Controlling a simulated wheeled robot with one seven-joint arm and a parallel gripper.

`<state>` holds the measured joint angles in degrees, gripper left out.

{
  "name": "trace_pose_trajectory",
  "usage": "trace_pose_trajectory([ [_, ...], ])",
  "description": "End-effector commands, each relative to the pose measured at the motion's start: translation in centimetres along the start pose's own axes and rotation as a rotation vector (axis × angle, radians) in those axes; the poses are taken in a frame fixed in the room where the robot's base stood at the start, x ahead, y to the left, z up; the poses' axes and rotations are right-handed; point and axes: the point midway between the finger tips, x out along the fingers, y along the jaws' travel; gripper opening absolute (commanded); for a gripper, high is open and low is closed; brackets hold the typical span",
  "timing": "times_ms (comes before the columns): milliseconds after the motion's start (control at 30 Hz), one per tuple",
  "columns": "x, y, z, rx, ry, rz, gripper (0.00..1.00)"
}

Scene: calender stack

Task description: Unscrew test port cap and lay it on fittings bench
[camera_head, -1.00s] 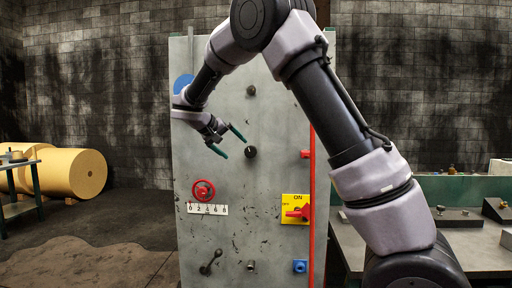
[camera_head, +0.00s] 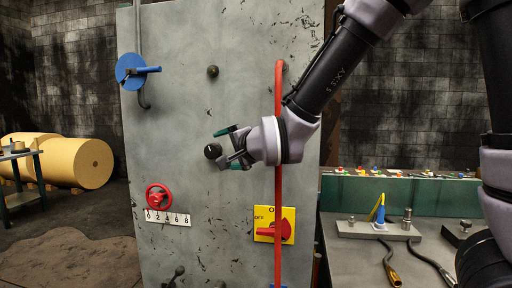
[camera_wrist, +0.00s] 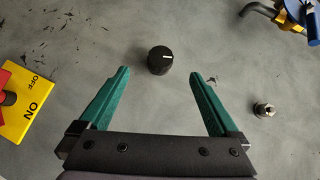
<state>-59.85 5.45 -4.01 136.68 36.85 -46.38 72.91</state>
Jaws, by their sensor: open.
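A small round metal fitting (camera_head: 212,70) sits on the upper middle of the grey panel; it also shows at the right of the wrist view (camera_wrist: 264,108). It looks like the test port cap, but no label confirms this. My gripper (camera_head: 222,149) is open and empty, below this fitting. A black knob with a white mark (camera_wrist: 160,60) lies ahead of the gap between my green fingers, and I see no contact. The likely fittings bench (camera_head: 352,262) is at the right, with a green back ledge.
A blue-handled valve (camera_head: 130,70) is at upper left. A red handwheel (camera_head: 158,197) is above a number scale. A yellow ON/OFF plate with a red switch (camera_head: 274,225) and a vertical red pipe (camera_head: 279,110) are at the right. Hoses and fittings occupy parts of the bench.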

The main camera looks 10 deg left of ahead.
Motion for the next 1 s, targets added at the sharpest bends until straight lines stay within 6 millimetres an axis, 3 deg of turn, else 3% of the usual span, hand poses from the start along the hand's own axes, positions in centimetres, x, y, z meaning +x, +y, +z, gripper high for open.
trace_pose_trajectory([
  [167, 0.5, -0.1, -0.2, 0.014, 0.017, -0.013, 0.97],
  [700, 9.2, -0.2, -0.4, 0.011, 0.017, -0.012, 0.97],
  [1000, 10.5, -0.3, -0.5, 0.012, 0.017, -0.013, 0.97],
])
